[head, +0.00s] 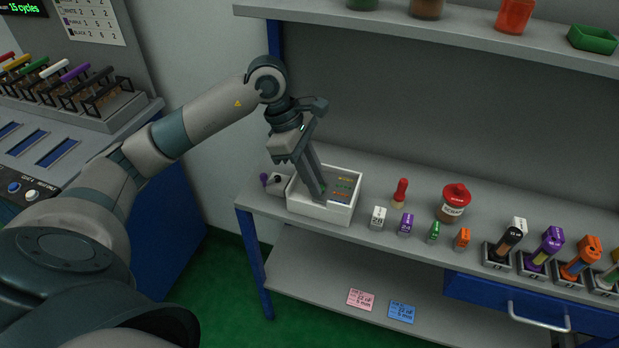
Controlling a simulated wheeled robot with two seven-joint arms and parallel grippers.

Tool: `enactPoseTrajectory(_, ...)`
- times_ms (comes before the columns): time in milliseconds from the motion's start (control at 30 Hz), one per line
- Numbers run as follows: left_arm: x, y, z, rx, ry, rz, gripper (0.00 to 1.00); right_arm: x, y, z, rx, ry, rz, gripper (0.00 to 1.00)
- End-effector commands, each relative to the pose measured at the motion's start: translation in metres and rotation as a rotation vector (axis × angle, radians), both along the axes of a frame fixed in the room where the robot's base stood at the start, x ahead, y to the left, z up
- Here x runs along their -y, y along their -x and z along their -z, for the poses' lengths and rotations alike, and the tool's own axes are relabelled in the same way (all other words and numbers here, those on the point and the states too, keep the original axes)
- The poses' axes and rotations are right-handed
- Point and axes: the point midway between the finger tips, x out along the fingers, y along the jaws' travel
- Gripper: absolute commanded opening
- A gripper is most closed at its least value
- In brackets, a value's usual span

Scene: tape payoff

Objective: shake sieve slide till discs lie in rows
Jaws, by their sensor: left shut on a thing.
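A white open box (325,215) stands near the left end of the grey bench. My left gripper (321,196) reaches down into the box from above, left of the coloured pieces. Its jaws are shut on what seems to be the sieve slide, which the fingers mostly hide. My right gripper is not in view.
A red-handled tool (400,192), a red-lidded jar (453,203) and several small labelled blocks (406,223) stand to the right. A shelf (440,28) runs above. The left machine (70,140) stands beside my arm.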

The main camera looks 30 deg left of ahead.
Motion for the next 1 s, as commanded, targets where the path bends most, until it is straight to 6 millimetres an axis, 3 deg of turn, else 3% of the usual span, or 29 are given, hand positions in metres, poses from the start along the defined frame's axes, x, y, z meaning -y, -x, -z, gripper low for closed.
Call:
enactPoseTrajectory(67,0.002,0.000,-0.001,0.002,0.007,0.003,0.00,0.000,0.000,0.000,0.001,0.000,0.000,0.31)
enactPoseTrajectory(100,0.003,0.000,-0.001,0.002,0.008,0.003,0.19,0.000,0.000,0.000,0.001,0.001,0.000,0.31)
enactPoseTrajectory(167,0.002,0.000,0.000,0.002,0.007,0.003,0.33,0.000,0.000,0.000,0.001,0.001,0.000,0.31)
enactPoseTrajectory(200,0.002,0.000,-0.001,0.002,0.007,0.003,0.35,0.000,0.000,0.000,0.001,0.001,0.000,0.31)
enactPoseTrajectory(667,-0.001,0.000,-0.007,0.003,0.004,0.001,0.35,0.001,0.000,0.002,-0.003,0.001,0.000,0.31)
enactPoseTrajectory(1000,-0.019,0.004,-0.049,0.005,0.003,0.000,0.35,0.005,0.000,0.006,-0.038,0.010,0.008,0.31)
